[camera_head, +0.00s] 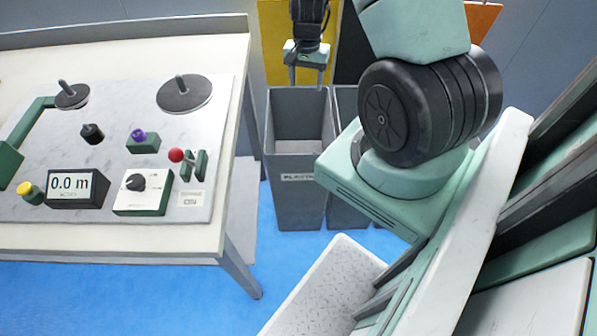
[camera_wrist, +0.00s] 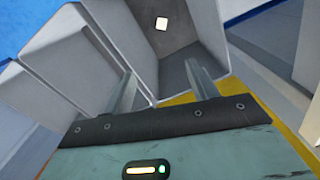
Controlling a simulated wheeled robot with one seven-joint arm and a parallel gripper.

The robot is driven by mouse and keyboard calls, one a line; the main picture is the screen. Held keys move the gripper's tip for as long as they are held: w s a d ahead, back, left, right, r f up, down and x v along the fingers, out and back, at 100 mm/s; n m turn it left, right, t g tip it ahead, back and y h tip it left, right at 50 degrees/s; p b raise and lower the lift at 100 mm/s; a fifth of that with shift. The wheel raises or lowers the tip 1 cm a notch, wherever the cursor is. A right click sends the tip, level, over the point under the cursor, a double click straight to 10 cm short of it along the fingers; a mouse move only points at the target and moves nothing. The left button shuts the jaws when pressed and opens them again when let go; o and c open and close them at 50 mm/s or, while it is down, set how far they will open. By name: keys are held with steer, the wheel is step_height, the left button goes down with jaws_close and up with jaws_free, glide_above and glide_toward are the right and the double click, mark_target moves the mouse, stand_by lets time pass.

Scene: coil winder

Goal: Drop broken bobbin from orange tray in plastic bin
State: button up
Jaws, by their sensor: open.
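The grey plastic bin (camera_head: 298,195), with a partly readable label that starts "PLAST", stands on the blue floor to the right of the table. My gripper (camera_head: 307,84) is above its back rim, pointing down, fingers apart and empty. In the wrist view my gripper (camera_wrist: 161,83) is open over the inside of the bin (camera_wrist: 188,25). A small white squarish piece (camera_wrist: 161,23) lies at the bottom; I cannot tell if it is the broken bobbin. I cannot make out the orange tray.
A second grey bin (camera_head: 346,205) stands close on the right, partly hidden by my arm. The table (camera_head: 120,243) with the winder panel (camera_head: 150,160) is on the left. Yellow (camera_head: 283,45) and orange (camera_head: 482,20) panels are behind the bins.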

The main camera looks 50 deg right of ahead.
step_height(320, 180, up, 11)
steer(key=shift+p, duration=0.4)
